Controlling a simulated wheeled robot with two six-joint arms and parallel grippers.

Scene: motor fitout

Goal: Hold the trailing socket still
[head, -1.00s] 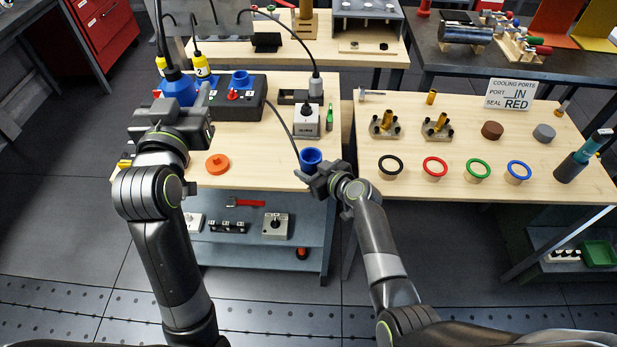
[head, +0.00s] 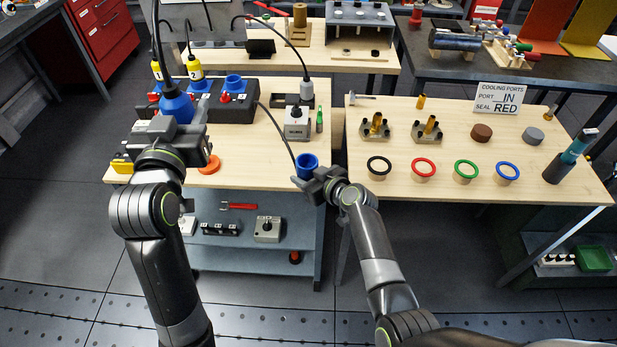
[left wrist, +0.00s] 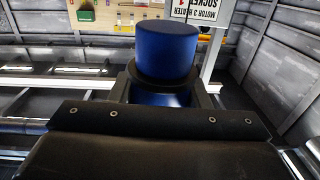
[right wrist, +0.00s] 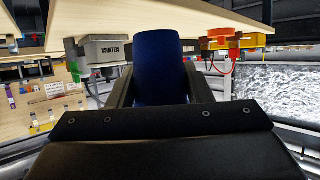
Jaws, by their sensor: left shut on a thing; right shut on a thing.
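The blue trailing socket (head: 307,164) is in my right gripper (head: 314,180), at the front right edge of the left bench. A black cable runs from it up to the black box (head: 232,105). The right wrist view shows the socket as a dark blue cylinder (right wrist: 158,65) between the fingers. My left gripper (head: 178,122) is shut on a blue plug (head: 175,105), which has a black cable rising from it. The plug also shows in the left wrist view (left wrist: 167,52). The plug and socket are apart. The fingers partly hide both.
An orange disc (head: 209,165) lies beside my left gripper, partly hidden. A grey switch box (head: 296,124) stands behind the socket. Yellow plugs (head: 194,68) stand behind the black box. The right bench holds coloured rings (head: 424,167) and a cooling ports sign (head: 499,98).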

